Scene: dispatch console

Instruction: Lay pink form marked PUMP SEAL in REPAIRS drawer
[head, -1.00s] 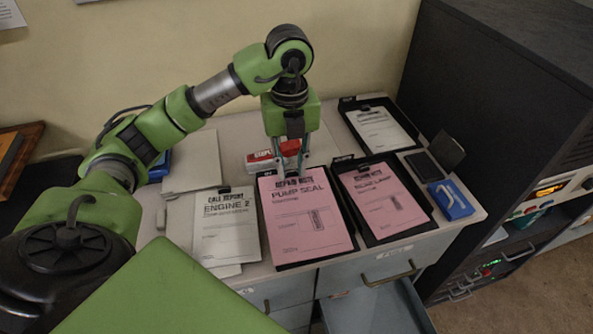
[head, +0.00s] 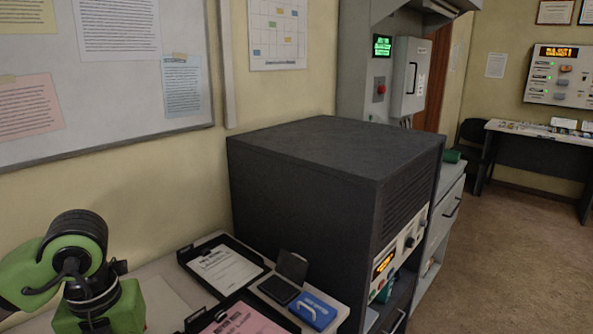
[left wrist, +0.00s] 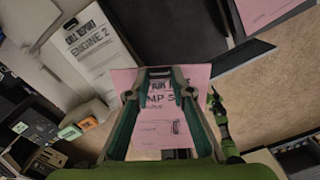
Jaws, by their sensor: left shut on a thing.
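My left gripper (left wrist: 160,78) is shut on the pink form (left wrist: 160,127) in the left wrist view. Part of its heading, "MP S", shows between the fingers, and the fingers cover the rest. No drawer marked REPAIRS can be read.
Open floor (head: 510,260) lies farther right. The ENGINE 2 report (left wrist: 92,50) lies beside my gripper.

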